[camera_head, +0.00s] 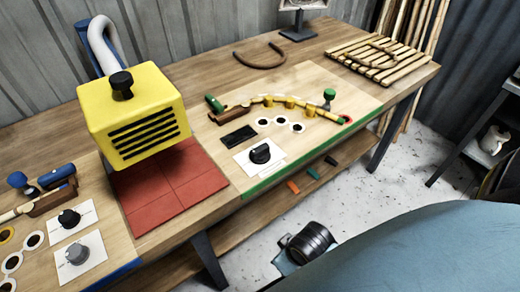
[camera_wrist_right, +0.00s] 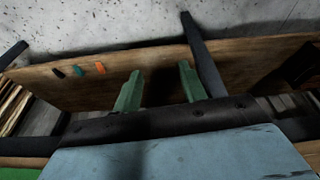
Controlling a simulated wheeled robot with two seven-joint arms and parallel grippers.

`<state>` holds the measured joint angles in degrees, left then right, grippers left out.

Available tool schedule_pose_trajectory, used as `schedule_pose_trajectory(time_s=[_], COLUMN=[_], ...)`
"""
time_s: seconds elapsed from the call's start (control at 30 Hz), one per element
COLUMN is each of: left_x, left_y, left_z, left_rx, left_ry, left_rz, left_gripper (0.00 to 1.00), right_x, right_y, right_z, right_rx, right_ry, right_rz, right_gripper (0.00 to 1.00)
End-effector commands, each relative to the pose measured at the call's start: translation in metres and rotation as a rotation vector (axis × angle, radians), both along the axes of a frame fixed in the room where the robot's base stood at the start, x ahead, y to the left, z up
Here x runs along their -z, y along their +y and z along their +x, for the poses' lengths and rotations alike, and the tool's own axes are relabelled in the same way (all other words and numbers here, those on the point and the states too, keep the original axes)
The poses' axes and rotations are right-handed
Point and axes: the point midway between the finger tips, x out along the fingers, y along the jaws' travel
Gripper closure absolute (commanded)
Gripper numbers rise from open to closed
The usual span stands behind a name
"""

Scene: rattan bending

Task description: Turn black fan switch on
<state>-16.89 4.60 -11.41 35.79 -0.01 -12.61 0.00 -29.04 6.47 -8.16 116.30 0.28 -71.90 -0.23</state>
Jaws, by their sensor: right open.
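In the head view, a black knob (camera_head: 260,153) sits on a white plate in the middle of the workbench. A second black knob (camera_head: 69,218) sits on a white plate at the left, above a grey knob (camera_head: 78,254). A third black knob (camera_head: 121,82) tops the yellow slotted box. I cannot tell which of them is the fan switch. My right gripper (camera_wrist_right: 159,80) shows in the right wrist view, its two green fingers apart with nothing between them. It is apart from every knob I see. My left gripper is not in view.
The yellow box (camera_head: 132,115) stands over red tiles (camera_head: 165,190). A curved rattan piece (camera_head: 290,104) lies on a jig board. A slatted rack (camera_head: 380,58) lies at the back right. The lower shelf (camera_wrist_right: 115,75) holds small coloured pieces. Bench legs rise below.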

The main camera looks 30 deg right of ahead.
Motion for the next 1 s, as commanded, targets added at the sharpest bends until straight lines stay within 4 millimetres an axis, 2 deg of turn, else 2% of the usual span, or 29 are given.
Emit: schedule_pose_trajectory(time_s=[0.03, 0.17, 0.3, 0.33, 0.5, 0.73, 0.87, 1.0], left_x=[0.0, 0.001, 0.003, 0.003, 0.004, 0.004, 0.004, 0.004], left_y=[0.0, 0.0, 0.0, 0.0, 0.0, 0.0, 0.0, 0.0], left_z=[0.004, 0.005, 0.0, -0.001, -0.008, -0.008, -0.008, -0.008], left_rx=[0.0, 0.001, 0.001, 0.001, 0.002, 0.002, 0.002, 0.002], left_ry=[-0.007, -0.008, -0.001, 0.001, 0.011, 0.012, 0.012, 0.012], left_rz=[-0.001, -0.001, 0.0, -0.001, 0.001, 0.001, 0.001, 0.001], left_gripper=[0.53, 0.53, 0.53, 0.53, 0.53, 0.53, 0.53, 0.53], right_x=[-0.015, -0.053, -0.099, -0.105, -0.122, -0.136, -0.146, -0.164], right_y=[0.001, 0.005, 0.021, 0.026, 0.047, 0.066, 0.064, 0.046], right_z=[0.003, 0.009, 0.028, 0.032, 0.057, 0.099, 0.131, 0.166], right_rx=[-0.005, -0.035, -0.165, -0.202, -0.411, -0.727, -0.943, -1.149], right_ry=[-0.013, -0.034, -0.073, -0.078, -0.093, -0.095, -0.068, -0.01], right_rz=[0.002, 0.012, 0.034, 0.039, 0.049, 0.018, -0.034, -0.106], right_gripper=[0.58, 0.58, 0.58, 0.58, 0.58, 0.58, 0.58, 0.58])
